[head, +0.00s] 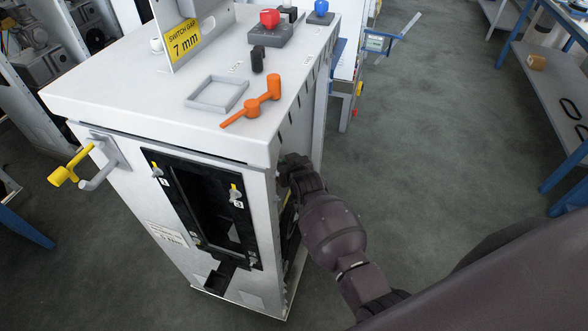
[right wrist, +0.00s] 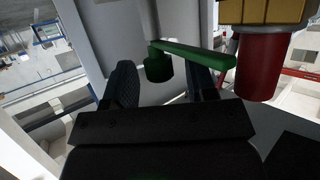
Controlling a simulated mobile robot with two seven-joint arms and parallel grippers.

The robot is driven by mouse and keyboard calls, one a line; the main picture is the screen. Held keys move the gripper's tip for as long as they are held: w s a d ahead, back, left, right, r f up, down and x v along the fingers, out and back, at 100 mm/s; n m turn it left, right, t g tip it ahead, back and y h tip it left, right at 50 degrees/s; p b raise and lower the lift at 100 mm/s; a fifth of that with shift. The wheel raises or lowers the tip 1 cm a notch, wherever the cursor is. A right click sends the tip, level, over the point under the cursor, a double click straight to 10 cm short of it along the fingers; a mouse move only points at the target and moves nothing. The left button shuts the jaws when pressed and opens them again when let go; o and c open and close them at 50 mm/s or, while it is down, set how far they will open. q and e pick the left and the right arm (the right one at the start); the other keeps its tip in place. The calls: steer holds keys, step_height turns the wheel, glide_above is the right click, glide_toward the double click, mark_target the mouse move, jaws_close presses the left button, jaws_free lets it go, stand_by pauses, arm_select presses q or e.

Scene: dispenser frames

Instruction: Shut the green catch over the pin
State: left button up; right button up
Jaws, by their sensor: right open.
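The green catch (right wrist: 195,53) shows in the right wrist view as a bar with a short stub at its left end. The stub appears between my right gripper's fingertips (right wrist: 160,80), which are apart. I cannot tell whether either finger touches it. No pin can be made out for certain. In the head view my right gripper (head: 291,166) is at the right side of the white cabinet (head: 120,100), and the catch is hidden there. My left gripper is not in view.
A red cylinder (right wrist: 258,68) under a yellow block (right wrist: 262,10) stands close to the catch's right end. The cabinet top holds an orange handle (head: 262,101), a grey square frame (head: 203,106) and a red button box (head: 271,33). Open floor (head: 430,150) lies to the right.

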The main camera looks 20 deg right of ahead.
steer(key=p+v, duration=0.1)
steer(key=v, duration=0.7)
steer(key=shift+r, duration=0.15)
steer(key=shift+s, duration=0.15)
